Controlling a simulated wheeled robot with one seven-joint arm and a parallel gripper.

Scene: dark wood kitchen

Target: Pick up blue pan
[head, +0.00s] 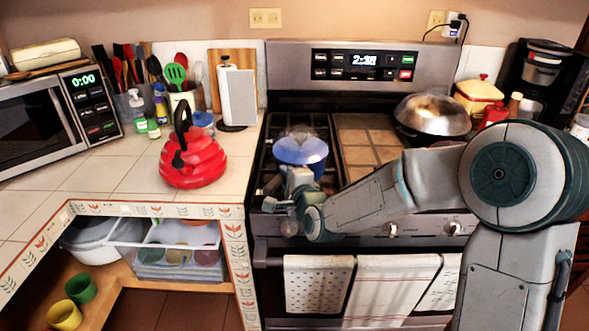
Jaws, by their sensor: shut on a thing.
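The blue pan (301,152) is at the left side of the stove, over the left burners, with its rounded blue side facing me. A clear lid or shiny top seems to show above its rim. My gripper (294,182) reaches in from the right at the stove's front edge, just below and in front of the pan. It is shut on the pan, at its near side. The fingers and the handle are small and overlap, so the exact grip is hard to see. I cannot tell whether the pan's base touches the stove.
A red kettle (193,160) stands on the tiled counter close left of the stove. A large lidded pan (433,117) sits on the right burners. A tan tiled surface (372,147) covers the stove's middle. Towels (398,288) hang on the oven handle below my arm.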

